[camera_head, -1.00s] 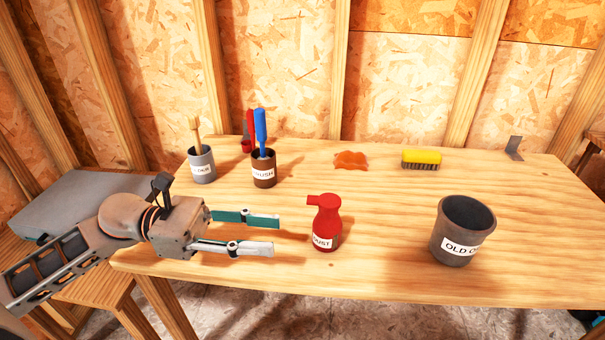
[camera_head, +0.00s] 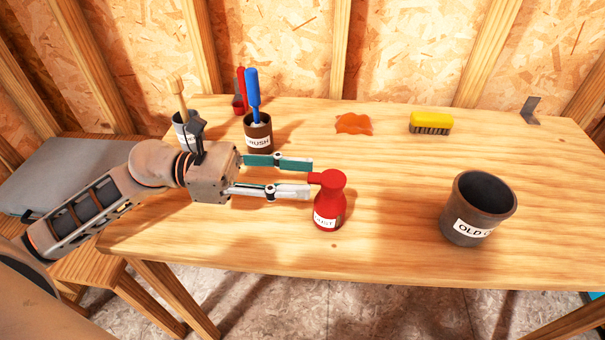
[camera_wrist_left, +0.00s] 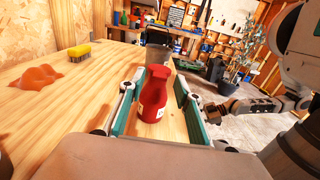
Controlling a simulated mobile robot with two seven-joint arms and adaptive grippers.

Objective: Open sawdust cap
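A red bottle (camera_head: 329,208) with a white label ending in "UST" stands upright on the wooden table. Its red top (camera_head: 328,179) has a short spout pointing left, toward my left gripper. My left gripper (camera_head: 311,178) is open, its two fingers level and apart, with the tips beside the spout. In the left wrist view the bottle (camera_wrist_left: 153,98) appears between the open fingers, just ahead; I cannot tell whether anything touches. My right gripper (camera_wrist_left: 220,111) shows small in the left wrist view, off to the right; its finger state is unclear.
A dark pot (camera_head: 480,205) labelled "OLD" stands right of the bottle. Behind are a brown brush pot (camera_head: 257,134), a grey pot (camera_head: 186,132), an orange lump (camera_head: 353,124), a yellow brush (camera_head: 430,121) and a metal bracket (camera_head: 530,109).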

